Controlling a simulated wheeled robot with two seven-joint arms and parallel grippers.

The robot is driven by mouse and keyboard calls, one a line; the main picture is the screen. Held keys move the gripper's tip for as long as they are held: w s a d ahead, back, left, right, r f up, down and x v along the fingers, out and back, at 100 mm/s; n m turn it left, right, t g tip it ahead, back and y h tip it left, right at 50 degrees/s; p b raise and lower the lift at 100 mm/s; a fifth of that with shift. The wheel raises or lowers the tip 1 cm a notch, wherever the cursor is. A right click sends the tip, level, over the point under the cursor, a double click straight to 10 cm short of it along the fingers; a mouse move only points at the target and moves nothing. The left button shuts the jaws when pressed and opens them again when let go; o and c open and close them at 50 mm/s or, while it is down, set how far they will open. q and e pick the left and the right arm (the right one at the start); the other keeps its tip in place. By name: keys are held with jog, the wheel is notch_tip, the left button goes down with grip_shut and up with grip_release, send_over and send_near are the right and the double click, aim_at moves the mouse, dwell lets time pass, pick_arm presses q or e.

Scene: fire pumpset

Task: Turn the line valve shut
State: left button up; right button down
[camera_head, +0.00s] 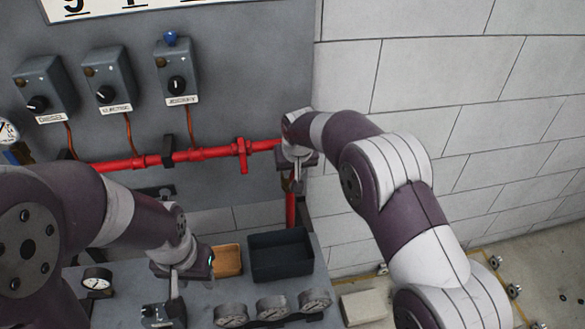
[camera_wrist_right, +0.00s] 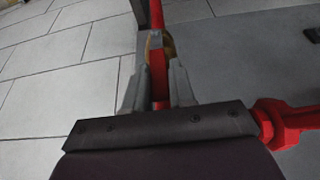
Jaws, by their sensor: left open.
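The red pipe (camera_head: 205,153) runs along the grey panel, then down at its right edge. My right gripper (camera_head: 297,175) is at that corner and partly hides it. In the right wrist view a narrow upright red part (camera_wrist_right: 159,85) lies between the two fingers of the right gripper (camera_wrist_right: 157,75). A brass-coloured fitting (camera_wrist_right: 169,46) sits at the fingertips; it looks like part of the line valve. I cannot tell whether the red part is the valve's handle or the pipe, or whether both fingers touch it. My left gripper (camera_head: 175,290) is open above the bench, away from the pipe.
A grey bench (camera_head: 205,295) holds a black bin (camera_head: 281,256), a wooden tray (camera_head: 227,260) and several gauges (camera_head: 272,307). Switch boxes (camera_head: 178,75) hang above the pipe. A block wall (camera_head: 440,70) stands right of the panel.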

jog(key=a+h, duration=0.1)
jog(key=a+h+b, duration=0.1)
jog(key=shift+s+f+n+h, duration=0.1)
jog(key=shift+s+n+h, duration=0.1)
jog(key=shift+n+h, duration=0.1)
jog(key=c, duration=1)
grip_release()
jog(key=p+v, duration=0.1)
jog(key=v, duration=0.5)
jog(key=p+v, duration=0.1)
jog(key=v, duration=0.5)
jog(key=shift+s+a+r, duration=0.1)
jog(key=shift+s+r, duration=0.15)
jog(key=shift+s, duration=0.1)
